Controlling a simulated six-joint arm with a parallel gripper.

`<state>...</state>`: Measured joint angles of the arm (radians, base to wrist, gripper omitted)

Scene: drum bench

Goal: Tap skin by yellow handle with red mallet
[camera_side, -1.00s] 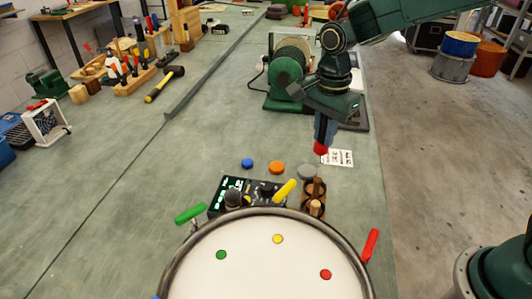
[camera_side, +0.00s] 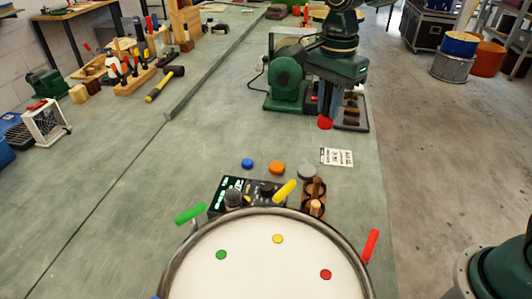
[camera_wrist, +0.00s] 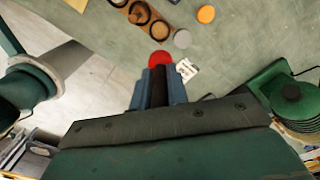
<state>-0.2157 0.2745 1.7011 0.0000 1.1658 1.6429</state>
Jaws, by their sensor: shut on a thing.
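My gripper (camera_side: 328,100) is shut on the red mallet, whose red head (camera_side: 325,122) shows just below the fingertips, above the bench beyond the drum. In the wrist view the red head (camera_wrist: 160,59) sticks out past the fingers; its handle is mostly hidden between them. The drum with its white skin (camera_side: 240,275) is at the bottom of the side view. The yellow handle (camera_side: 285,190) stands at its far rim, with a yellow dot (camera_side: 278,239) on the skin near it. A green handle (camera_side: 190,213) is at left and a red handle (camera_side: 371,245) at right.
A black electronic box (camera_side: 247,192) and a wooden holder (camera_side: 314,197) stand just beyond the drum. Blue, orange (camera_side: 277,167) and grey pucks and a printed card (camera_side: 337,157) lie behind them. A green grinder (camera_side: 287,80) stands near my gripper. The bench's left middle is clear.

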